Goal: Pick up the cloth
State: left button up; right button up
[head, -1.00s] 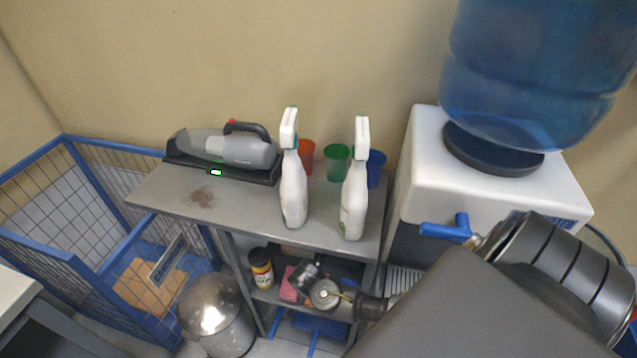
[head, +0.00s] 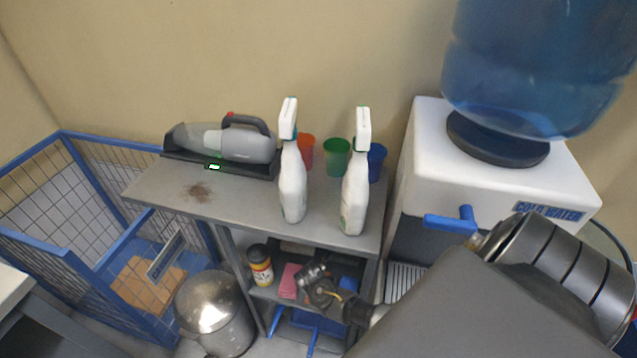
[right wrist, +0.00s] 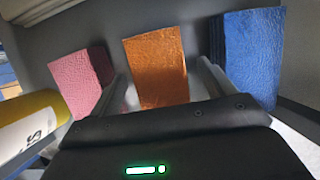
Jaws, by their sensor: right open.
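Three folded cloths stand in a row on the middle shelf: a pink cloth (right wrist: 82,80), an orange cloth (right wrist: 156,65) and a blue cloth (right wrist: 251,55). My right gripper (right wrist: 162,70) is open, with its fingers reaching in on either side of the orange cloth; I cannot tell how far they reach past it. The head view shows this gripper (head: 310,277) at the shelf, just right of the pink cloth (head: 288,281). It mostly hides the cloths behind it there. My left gripper is not in view.
A yellow-labelled bottle (head: 260,265) stands left of the pink cloth. Above, the grey shelf top (head: 240,205) holds two white spray bottles, a handheld vacuum (head: 230,143) and three cups. A metal bin (head: 213,310) stands left, a water dispenser (head: 440,150) right.

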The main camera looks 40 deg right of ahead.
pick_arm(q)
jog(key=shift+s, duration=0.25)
pick_arm(e)
jog(key=shift+f, duration=0.1)
jog(key=shift+c, duration=0.5)
jog(key=c, duration=1)
